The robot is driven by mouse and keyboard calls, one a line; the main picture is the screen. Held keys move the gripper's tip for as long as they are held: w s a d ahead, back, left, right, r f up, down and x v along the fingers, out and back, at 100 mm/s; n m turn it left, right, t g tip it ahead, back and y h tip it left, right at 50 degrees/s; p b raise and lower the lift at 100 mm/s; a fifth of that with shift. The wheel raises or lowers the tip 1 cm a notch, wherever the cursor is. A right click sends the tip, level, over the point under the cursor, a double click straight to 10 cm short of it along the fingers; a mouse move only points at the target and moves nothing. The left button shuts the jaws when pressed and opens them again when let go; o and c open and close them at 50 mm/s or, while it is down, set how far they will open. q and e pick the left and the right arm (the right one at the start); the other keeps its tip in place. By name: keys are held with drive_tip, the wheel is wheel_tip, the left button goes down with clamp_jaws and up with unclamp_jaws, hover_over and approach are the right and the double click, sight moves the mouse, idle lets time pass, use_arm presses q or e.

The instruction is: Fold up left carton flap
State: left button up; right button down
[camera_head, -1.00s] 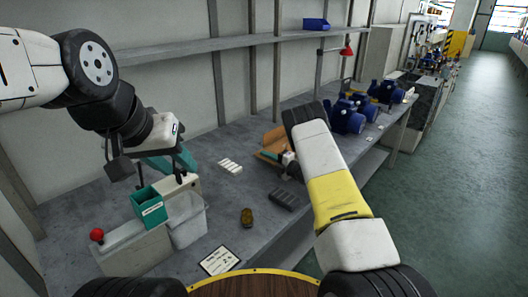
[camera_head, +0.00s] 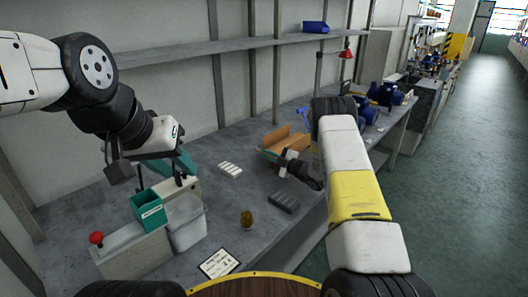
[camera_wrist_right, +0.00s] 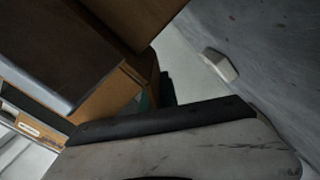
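The open brown carton (camera_head: 280,140) sits on the bench in the middle of the head view, with raised cardboard panels. I cannot tell which panel is the left flap. My right gripper (camera_head: 282,160) is at the carton's near side, and its fingertips are too small and hidden to read. The right wrist view shows brown cardboard (camera_wrist_right: 125,88) close beside a dark gripper part; contact is unclear. My left gripper (camera_head: 160,180) hangs above the teal bin, far left of the carton, with its fingers apart and nothing visible between them.
A teal bin (camera_head: 148,209), a clear container (camera_head: 187,230) and a red button (camera_head: 96,238) are at left. White pieces (camera_head: 230,169), a brown part (camera_head: 247,219), a dark block (camera_head: 284,201) and a card (camera_head: 218,263) lie nearby. Blue pumps (camera_head: 385,94) stand beyond.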

drive_tip(key=shift+d+m, duration=0.15)
drive_tip(key=shift+m, duration=0.25)
drive_tip(key=c, duration=1.6)
unclamp_jaws()
drive_tip(key=shift+c, duration=0.2)
drive_tip(key=v, duration=0.7)
drive_tip(key=shift+s+d, duration=0.25)
drive_tip(key=shift+d, duration=0.05)
drive_tip(key=shift+r, duration=0.1)
